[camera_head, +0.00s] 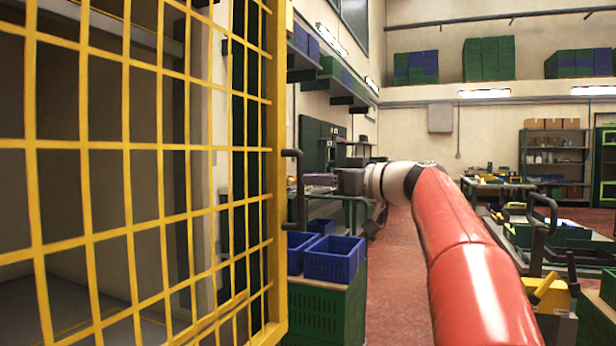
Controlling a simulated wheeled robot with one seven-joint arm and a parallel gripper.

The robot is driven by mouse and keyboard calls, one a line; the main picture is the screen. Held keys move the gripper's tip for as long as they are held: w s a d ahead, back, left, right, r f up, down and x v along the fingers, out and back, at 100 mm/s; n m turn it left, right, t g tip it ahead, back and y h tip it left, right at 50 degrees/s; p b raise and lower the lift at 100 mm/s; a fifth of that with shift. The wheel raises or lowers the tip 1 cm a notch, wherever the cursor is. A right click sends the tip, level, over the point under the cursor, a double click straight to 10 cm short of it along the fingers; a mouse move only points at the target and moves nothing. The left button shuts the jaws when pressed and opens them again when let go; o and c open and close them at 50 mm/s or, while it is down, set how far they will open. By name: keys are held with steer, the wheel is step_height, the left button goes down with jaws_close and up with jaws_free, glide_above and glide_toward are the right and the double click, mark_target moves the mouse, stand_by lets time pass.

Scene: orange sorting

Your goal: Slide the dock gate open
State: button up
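The dock gate (275,185) is a yellow frame with yellow wire mesh, filling the left side of the head view. A dark upright bar handle (299,190) stands out from the right edge of its frame. My red and white arm reaches in from the lower right. My gripper (322,187), dark grey and small in the view, is at the arm's far end, just right of the handle and at about its mid height. I cannot tell whether it touches the handle, or whether its fingers are open or shut.
Blue crates (335,258) stand on a green base (328,308) below my gripper. Work tables with green bins (560,235) are at the right. A shelf rack (553,160) stands at the back right. The red floor (388,270) is clear between them, under my arm.

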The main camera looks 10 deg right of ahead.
steer(key=p+x, duration=0.1)
steer(key=x, duration=0.4)
steer(key=shift+w+a, duration=0.1)
steer(key=shift+a, duration=0.05)
jaws_close()
